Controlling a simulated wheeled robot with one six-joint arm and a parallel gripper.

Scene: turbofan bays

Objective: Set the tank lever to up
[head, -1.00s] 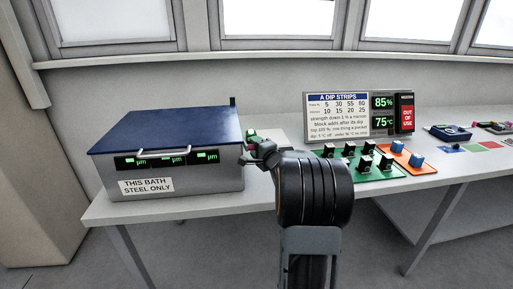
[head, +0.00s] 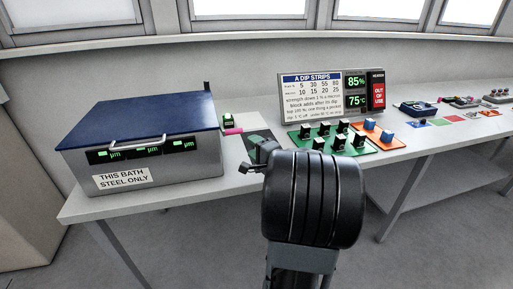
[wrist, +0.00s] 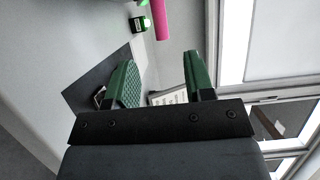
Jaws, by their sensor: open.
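The tank is a grey bath with a blue lid (head: 140,122), at the left of the bench in the head view. A pink bar (head: 233,131), which looks like the tank lever, sticks out from its right side, roughly level. It also shows at the top of the wrist view (wrist: 161,18). My gripper (head: 250,158) is to the right of the tank, nearer me than the pink bar and apart from it. In the wrist view my gripper (wrist: 163,80) has its green-padded fingers spread, with nothing held between them.
A small green-and-black block (head: 228,120) sits by the pink bar. A dark mat (head: 258,136) lies beside the tank. A sign board (head: 311,97), a green switch panel (head: 305,133) and an orange panel (head: 385,142) stand to the right. The lid carries a front handle (head: 150,142).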

